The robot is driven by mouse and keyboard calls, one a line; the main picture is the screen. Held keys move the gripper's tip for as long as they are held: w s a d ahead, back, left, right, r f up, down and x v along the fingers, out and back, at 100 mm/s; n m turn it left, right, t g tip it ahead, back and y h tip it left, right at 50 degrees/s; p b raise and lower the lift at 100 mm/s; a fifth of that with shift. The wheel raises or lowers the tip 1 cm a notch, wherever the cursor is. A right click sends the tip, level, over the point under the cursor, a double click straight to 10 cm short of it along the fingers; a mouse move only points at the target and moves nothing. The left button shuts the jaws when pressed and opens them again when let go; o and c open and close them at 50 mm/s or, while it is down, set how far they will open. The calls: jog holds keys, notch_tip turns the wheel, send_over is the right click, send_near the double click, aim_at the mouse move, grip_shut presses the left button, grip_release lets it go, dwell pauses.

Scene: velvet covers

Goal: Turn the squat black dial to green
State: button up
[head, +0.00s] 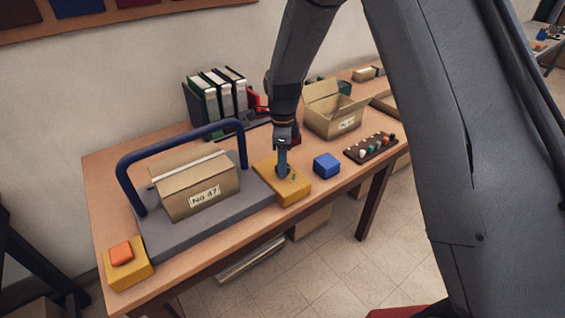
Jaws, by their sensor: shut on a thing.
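The squat black dial (289,171) sits on the yellow box (290,194) at the right end of the grey base. My gripper (283,170) points down over it and is shut on it, hiding most of it. A small green mark (293,177) shows on the box top just right of the gripper. The dial's pointer and any other marks are hidden or too small to tell.
A blue arch (180,146) rises from the grey base (240,202) over a carton marked No 47 (200,188). A blue cube (327,165), a dark rack with several coloured knobs (371,147) and an open carton (332,116) stand to the right. An orange button (121,252) is front left.

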jog(key=shift+w+r, duration=0.1)
jog(key=o, duration=1)
jog(key=shift+o, duration=0.2)
notch_tip(320, 180, up, 7)
jog(key=shift+f+b, duration=0.15)
jog(key=shift+b, duration=0.9)
jog(key=shift+r, duration=0.5)
jog(key=shift+d, duration=0.15)
